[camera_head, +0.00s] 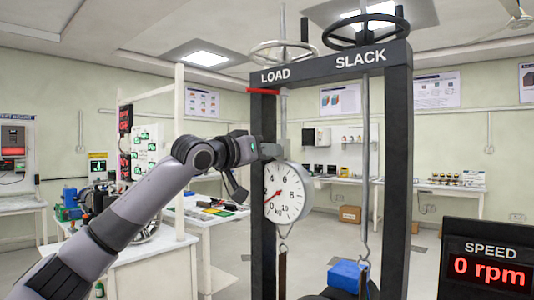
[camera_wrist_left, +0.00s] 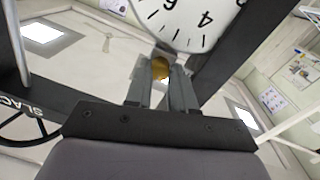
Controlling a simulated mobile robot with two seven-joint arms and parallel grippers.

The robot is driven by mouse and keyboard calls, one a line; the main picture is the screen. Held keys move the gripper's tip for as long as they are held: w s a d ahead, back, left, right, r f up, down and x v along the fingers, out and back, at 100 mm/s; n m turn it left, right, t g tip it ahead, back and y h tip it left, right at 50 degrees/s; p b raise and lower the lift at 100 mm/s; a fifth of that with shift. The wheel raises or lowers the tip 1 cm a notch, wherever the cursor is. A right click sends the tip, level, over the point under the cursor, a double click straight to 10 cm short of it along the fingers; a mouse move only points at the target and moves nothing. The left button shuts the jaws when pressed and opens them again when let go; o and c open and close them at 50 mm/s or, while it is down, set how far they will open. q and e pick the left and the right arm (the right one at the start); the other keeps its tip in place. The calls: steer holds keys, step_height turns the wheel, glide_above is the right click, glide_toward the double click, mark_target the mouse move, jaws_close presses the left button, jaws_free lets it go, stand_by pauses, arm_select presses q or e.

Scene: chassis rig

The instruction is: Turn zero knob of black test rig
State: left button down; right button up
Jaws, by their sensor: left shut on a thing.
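The black test rig (camera_head: 397,150) is an upright frame with LOAD and SLACK printed on its top beam. A round white dial gauge (camera_head: 288,192) with a red pointer hangs inside it; the dial also shows at the top of the left wrist view (camera_wrist_left: 190,18). A small brass zero knob (camera_wrist_left: 160,68) sits at the dial's rim. My left gripper (camera_wrist_left: 160,80) is shut on the knob, one finger on each side. In the head view my left gripper (camera_head: 268,151) is at the top of the dial, and the knob is hidden there. My right gripper is not in view.
Two handwheels, a pale one (camera_head: 283,50) and a black one (camera_head: 366,32), stand on the top beam. A blue block (camera_head: 347,274) is low in the frame. A SPEED display (camera_head: 487,268) reads 0 rpm. A white bench (camera_head: 150,255) stands behind my left arm.

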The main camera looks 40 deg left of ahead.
arm_select(q)
steer(key=n, duration=0.4)
steer(key=shift+f, duration=0.1)
stand_by(0.3)
steer(key=c, duration=1)
jaws_free()
steer(key=shift+o, duration=0.2)
steer(key=shift+s, duration=0.1)
steer(key=s+a+b, duration=0.1)
steer(key=s+b, duration=0.2)
steer(key=s, duration=0.4)
